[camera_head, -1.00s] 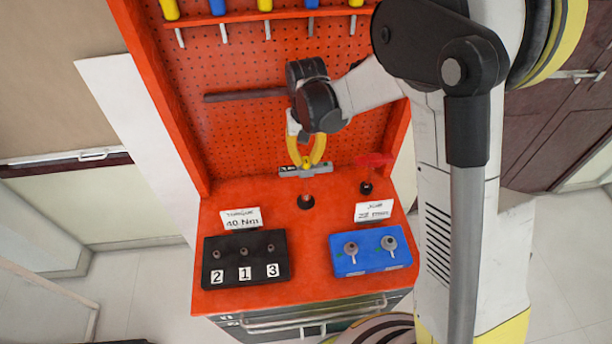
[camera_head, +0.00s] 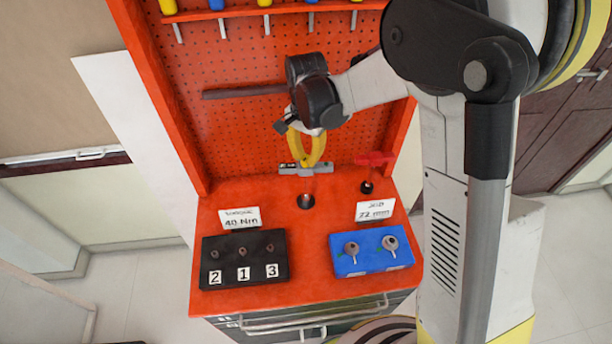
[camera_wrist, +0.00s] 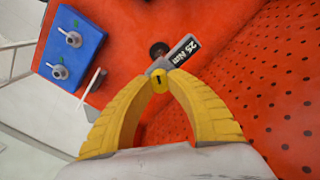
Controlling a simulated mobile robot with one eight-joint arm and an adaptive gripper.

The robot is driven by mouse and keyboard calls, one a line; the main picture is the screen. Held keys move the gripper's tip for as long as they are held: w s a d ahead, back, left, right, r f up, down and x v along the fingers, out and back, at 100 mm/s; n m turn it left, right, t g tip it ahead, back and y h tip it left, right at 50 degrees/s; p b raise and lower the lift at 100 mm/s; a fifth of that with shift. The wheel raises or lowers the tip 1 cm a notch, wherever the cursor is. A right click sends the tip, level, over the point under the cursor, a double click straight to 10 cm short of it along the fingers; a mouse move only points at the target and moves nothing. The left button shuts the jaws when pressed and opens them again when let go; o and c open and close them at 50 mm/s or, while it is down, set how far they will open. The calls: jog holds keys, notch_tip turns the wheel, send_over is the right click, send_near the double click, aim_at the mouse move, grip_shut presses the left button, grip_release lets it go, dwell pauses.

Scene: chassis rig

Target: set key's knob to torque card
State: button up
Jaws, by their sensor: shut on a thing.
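My gripper (camera_head: 306,160) is shut on the key at its yellow knob (camera_wrist: 158,80), above the red bench. The key's grey crossbar (camera_head: 303,169) lies below the fingertips; its label reads 25 Nm in the wrist view (camera_wrist: 180,55). The knob bears a short dark mark. The key's shank points down toward a dark round hole (camera_head: 306,202) in the bench; I cannot tell whether it touches. The white torque card (camera_head: 240,218) reads 40 Nm and stands behind the black block at left.
The black block (camera_head: 219,276) has several sockets and labels 2, 1, 3. A blue block (camera_head: 372,262) with two grey fittings stands right, below a white card (camera_head: 375,210) reading 72 mm. A red-handled tool (camera_head: 374,160) stands behind it. A perforated red panel (camera_head: 250,130) rises behind.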

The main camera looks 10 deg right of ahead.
jog(key=m, duration=0.3)
jog(key=o, duration=0.8)
jog(key=n+b, duration=0.1)
jog(key=n, duration=0.5)
jog(key=n+b, duration=0.1)
jog(key=n, duration=0.4)
jog(key=c, duration=0.8)
